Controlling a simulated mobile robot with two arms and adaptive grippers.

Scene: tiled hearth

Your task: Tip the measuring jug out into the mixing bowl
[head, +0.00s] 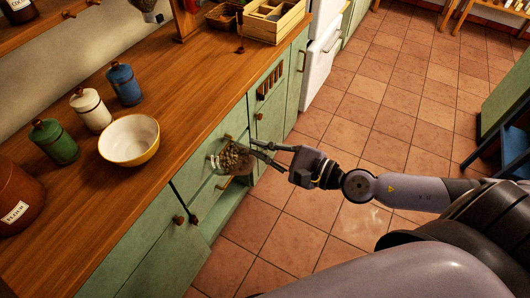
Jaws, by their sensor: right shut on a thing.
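The mixing bowl (129,139), white inside with a yellowish outside, stands upright on the wooden counter near its front edge. It looks empty. The clear measuring jug (233,160) holds small brownish pieces. It is to the right of the bowl, off the counter's front edge and in front of the green cabinets. My right gripper (264,155) comes in from the right and is shut on the jug's right side. The jug and bowl are apart. I cannot tell the jug's exact tilt. My left gripper is not in view.
Blue (124,85), white (91,110) and green (54,142) canisters stand behind the bowl. A flour jar (17,196) is at the left. A wooden crate (272,22) is at the counter's far end. An open cabinet space (226,211) is below the jug. Counter right of the bowl is clear.

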